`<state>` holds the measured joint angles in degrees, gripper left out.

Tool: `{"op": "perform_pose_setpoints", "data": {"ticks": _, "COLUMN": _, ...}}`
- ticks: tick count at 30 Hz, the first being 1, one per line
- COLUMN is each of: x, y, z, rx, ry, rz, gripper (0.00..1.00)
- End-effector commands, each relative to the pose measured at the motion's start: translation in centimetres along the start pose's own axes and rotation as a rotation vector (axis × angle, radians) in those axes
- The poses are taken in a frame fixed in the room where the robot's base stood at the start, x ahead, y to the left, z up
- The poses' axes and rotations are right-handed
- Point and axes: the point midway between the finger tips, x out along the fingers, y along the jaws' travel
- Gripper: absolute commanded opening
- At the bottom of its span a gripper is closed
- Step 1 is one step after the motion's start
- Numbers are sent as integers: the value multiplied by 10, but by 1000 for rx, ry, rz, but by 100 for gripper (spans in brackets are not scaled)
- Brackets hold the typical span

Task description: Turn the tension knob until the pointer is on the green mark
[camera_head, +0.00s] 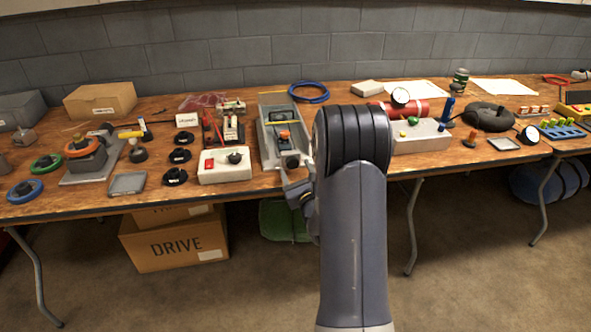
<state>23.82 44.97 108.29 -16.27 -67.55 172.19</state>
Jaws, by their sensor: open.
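A grey metal bed (266,138) on the table holds a small device with an orange part (284,136). A dark round knob (292,162) sits at its front end. A white box (222,174) to its left has a red switch (209,164) and a black knob (235,158). I cannot tell which is the tension knob, and no pointer or green mark can be made out. My gripper (297,186) is open at the table's front edge, just in front of the bed's front knob, partly hidden by my arm. It appears empty.
Black round parts (175,176) lie left of the white box. A grey box with coloured buttons (421,139) stands right of my arm, with a red cylinder (412,108) behind it. A blue cable coil (309,92) lies at the back. The table's front edge is close to my gripper.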

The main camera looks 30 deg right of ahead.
Motion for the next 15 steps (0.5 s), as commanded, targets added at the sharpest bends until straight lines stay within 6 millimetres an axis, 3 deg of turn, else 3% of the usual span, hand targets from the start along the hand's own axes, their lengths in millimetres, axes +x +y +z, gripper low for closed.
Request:
{"op": "perform_pose_setpoints", "data": {"ticks": 9, "x": -60, "y": 0, "z": -1, "rx": 1, "ry": 3, "rz": -1, "gripper": 57}}
{"op": "perform_pose_setpoints", "data": {"ticks": 15, "x": -86, "y": 0, "z": -1, "rx": 0, "ry": 3, "rz": 0, "gripper": 57}}
